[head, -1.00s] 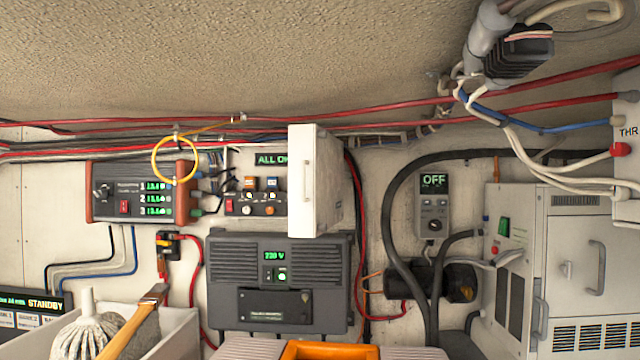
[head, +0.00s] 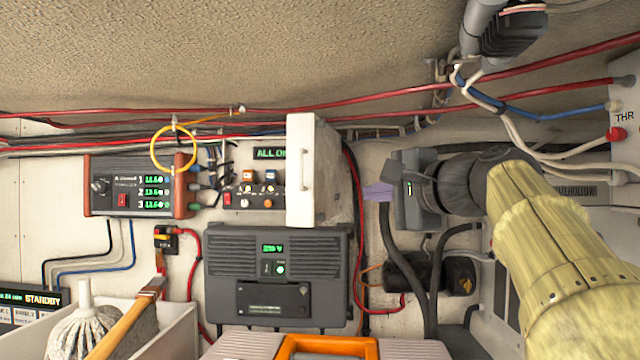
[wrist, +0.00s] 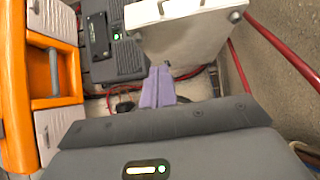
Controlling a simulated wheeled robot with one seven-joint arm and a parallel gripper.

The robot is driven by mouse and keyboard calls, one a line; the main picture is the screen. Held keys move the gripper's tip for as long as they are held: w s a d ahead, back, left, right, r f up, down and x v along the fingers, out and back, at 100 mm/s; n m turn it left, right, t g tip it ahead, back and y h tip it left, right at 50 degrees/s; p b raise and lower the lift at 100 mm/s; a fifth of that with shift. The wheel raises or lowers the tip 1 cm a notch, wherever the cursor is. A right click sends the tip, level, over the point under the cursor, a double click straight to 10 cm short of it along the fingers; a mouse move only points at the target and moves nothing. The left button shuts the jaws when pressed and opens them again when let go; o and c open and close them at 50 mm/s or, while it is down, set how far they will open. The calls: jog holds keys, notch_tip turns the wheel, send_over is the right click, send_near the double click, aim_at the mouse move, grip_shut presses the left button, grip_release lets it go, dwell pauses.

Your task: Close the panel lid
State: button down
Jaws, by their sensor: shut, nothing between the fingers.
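The panel lid (head: 304,172) is a white hinged door. It stands open, swung out to the right of a small switch panel (head: 258,185) with knobs and an "ALL O…" display partly hidden behind the lid. My gripper (head: 378,191), with purple fingers, is shut and empty to the right of the lid, apart from it in the head view. In the wrist view the fingers (wrist: 157,88) point toward the lid (wrist: 190,38), which is just beyond and above them.
A dark grey inverter box (head: 277,280) is mounted below the panel. A yellow cable loop (head: 153,152) hangs left of the panel. Red cables run along the wall. An orange-and-grey case (head: 325,346) and a white bin (head: 178,335) holding a mop and hammer stand in front.

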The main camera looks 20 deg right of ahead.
jog(key=shift+t+y, duration=0.3)
jog(key=shift+y, duration=0.1)
jog(key=r, duration=0.1)
jog(key=s+r, duration=0.1)
jog(key=r, duration=0.1)
jog(key=shift+s+a+r, duration=0.3)
jog(key=shift+s+r, duration=0.05)
jog(key=shift+w, duration=0.15)
jog(key=shift+w+a, duration=0.1)
jog(key=p, duration=0.3)
send_near(309, 170)
jog(key=w+d, duration=0.2)
jog(key=w, duration=0.3)
jog(key=a+p, duration=0.1)
jog(key=a, duration=0.2)
jog(key=shift+a, duration=0.75)
